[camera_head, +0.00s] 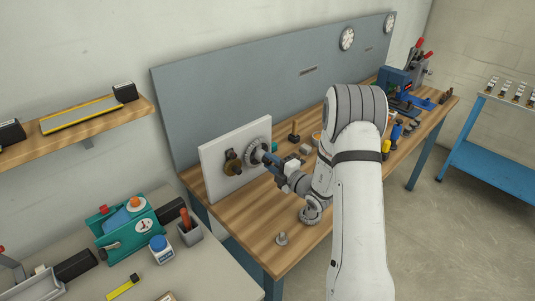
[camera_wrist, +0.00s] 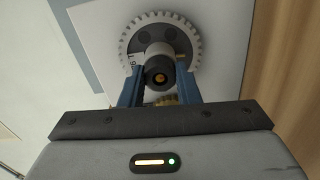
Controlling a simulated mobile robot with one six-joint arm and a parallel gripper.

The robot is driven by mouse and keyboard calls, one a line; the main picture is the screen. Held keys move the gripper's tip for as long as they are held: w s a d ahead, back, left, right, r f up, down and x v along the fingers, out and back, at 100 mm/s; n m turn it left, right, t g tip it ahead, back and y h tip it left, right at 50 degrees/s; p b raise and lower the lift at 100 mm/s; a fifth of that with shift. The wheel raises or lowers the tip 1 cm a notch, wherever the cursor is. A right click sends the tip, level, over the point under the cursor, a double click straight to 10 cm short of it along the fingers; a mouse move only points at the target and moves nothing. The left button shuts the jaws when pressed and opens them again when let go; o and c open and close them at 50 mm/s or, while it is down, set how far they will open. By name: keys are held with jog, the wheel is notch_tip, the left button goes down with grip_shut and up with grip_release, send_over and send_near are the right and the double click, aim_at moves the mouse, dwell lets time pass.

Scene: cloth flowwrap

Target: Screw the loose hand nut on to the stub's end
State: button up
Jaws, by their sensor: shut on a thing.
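The hand nut (camera_wrist: 158,74) is a dark round piece with a brass-coloured centre, seen in the wrist view in front of a grey toothed gear (camera_wrist: 133,33). My gripper (camera_wrist: 158,88) is shut on it, with one blue finger on each side. In the head view my gripper (camera_head: 269,160) is at the gear (camera_head: 254,150) on the white upright panel (camera_head: 212,160). The stub is hidden behind the nut, or is the brass-coloured centre; I cannot tell which. I cannot tell how far the nut sits on it.
A brass-coloured part with a dark handle (camera_head: 232,162) is on the panel, left of the gear. The wooden bench (camera_head: 265,229) has a small grey piece (camera_head: 281,239) near its front. A dark upright tool (camera_head: 294,133) stands behind my arm. The bench front is mostly clear.

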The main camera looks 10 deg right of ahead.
jog(key=shift+r+m+p, duration=0.3)
jog(key=shift+m+p, duration=0.3)
jog(key=shift+m, duration=0.3)
jog(key=o, duration=0.7)
jog(key=shift+f, duration=0.35)
jog(key=shift+c, duration=0.2)
jog(key=o, duration=0.5)
jog(key=shift+b, duration=0.3)
